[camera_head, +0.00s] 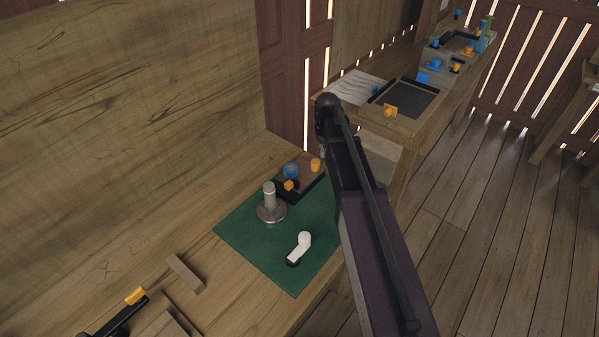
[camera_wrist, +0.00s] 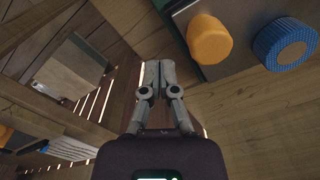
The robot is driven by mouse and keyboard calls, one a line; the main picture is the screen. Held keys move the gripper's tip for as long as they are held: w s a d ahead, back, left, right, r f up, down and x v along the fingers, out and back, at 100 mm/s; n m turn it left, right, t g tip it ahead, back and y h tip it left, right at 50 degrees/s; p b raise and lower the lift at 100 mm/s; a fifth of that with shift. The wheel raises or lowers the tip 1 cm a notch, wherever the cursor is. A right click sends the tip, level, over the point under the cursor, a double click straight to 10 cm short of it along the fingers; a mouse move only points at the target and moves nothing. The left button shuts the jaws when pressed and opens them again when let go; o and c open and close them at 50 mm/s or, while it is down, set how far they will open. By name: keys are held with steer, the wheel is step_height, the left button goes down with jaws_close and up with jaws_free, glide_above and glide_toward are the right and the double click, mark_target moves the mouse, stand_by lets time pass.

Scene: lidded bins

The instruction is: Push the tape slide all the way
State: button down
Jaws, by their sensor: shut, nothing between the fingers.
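My gripper (camera_wrist: 153,66) is shut and empty in the wrist view, its two fingertips together. An orange knob (camera_wrist: 209,39) and a ridged blue knob (camera_wrist: 285,44) are to its right, apart from it. In the head view the orange knob (camera_head: 315,165) and blue knob (camera_head: 291,170) are at the far end of the green mat, beside a black track (camera_head: 312,190) with a small orange block (camera_head: 289,185). I cannot tell for sure which part is the tape slide. My arm hides part of this area, and the fingertips are not clear in the head view.
A metal post (camera_head: 270,195) on a round base and a white lever (camera_head: 303,242) stand on the green mat (camera_head: 255,253). A black rail with an orange tab (camera_head: 136,295) lies at lower left. A farther bench (camera_head: 420,120) holds other fixtures. Wooden floor is open at right.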

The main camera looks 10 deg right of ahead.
mark_target(315, 161)
steer(key=shift+s+a, duration=2.3)
stand_by(0.8)
steer(key=shift+w+d, duration=0.15)
steer(key=shift+w+d, duration=0.4)
steer(key=shift+r, duration=0.15)
stand_by(0.5)
steer(key=shift+r+p, duration=3.4)
steer(key=shift+p, duration=0.15)
steer(key=shift+s, duration=0.15)
steer(key=s+d+m, duration=0.1)
steer(key=s+d, duration=0.1)
steer(key=s, duration=0.7)
steer(key=s+d+m, duration=0.2)
steer(key=s, duration=0.6)
steer(key=shift+s, duration=0.4)
